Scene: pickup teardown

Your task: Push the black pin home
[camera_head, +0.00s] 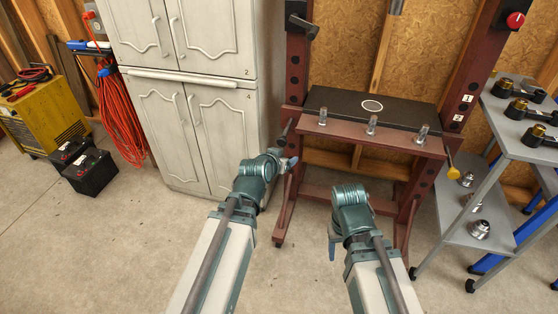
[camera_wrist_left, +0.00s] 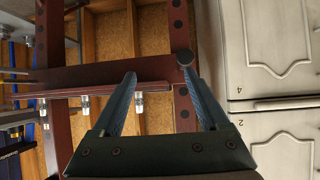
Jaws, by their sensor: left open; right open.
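The black pin (camera_head: 285,131) sticks out from the left post of the dark red press frame (camera_head: 294,85). In the left wrist view its round dark head (camera_wrist_left: 185,57) shows just beyond the tip of the right-hand finger, not centred between the fingers. I cannot tell whether they touch. My left gripper (camera_head: 291,162) is by the left post, a little below the pin; in the left wrist view the gripper (camera_wrist_left: 158,76) is open and empty. My right gripper (camera_head: 331,252) points down in front of the press, low and away from the pin. Its fingers are partly hidden.
A black plate with a white ring (camera_head: 372,106) lies on the press bed, with several metal studs along the front. A yellow-headed pin (camera_head: 453,173) is at the right post. A grey cart (camera_head: 480,200) stands right, a white cabinet (camera_head: 190,110) left. Front floor is clear.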

